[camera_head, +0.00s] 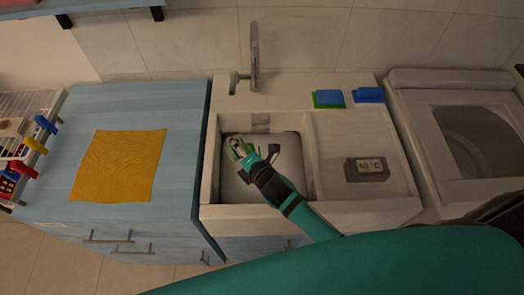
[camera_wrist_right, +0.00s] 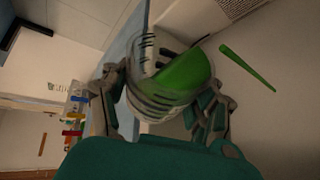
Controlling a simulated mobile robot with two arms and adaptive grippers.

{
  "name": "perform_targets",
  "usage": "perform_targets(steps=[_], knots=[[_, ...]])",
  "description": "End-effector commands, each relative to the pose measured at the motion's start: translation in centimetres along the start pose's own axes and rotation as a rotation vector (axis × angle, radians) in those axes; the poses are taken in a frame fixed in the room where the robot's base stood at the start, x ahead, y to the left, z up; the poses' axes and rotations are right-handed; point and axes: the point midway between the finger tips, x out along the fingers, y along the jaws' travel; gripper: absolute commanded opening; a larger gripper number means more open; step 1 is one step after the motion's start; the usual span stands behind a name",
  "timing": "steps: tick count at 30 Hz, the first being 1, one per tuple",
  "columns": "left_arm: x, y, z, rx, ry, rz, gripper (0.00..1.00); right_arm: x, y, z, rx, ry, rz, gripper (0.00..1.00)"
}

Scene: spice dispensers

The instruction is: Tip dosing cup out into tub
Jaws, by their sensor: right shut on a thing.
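A clear dosing cup (camera_wrist_right: 143,54) with dark markings holds something bright green. My right gripper (camera_wrist_right: 165,95) is shut on it, with a finger on each side. In the head view my right gripper (camera_head: 246,156) and the green-filled cup (camera_head: 236,148) are above a pale grey tub (camera_head: 286,152) in the left sink basin. The cup looks tilted, but its exact angle is hard to tell. A thin green streak (camera_wrist_right: 247,65) shows apart from the cup in the wrist view; I cannot tell whether it is liquid. My left gripper is not in view.
A tap (camera_head: 254,55) stands behind the sink (camera_head: 208,190). A dark box with a display (camera_head: 367,169) sits on the right drainer. Blue and green sponges (camera_head: 329,98) lie at the back. A yellow cloth (camera_head: 118,165) lies on the left counter; a washing machine (camera_head: 420,90) is at right.

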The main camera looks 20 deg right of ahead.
Motion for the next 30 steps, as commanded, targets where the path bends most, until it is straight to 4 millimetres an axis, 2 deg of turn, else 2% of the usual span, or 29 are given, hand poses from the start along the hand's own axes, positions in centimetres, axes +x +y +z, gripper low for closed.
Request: perform_targets(steps=[30], knots=[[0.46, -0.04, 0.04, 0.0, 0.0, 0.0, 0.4, -0.28, 0.39, 0.47, 0.094, 0.027, 0.041, 0.21]])
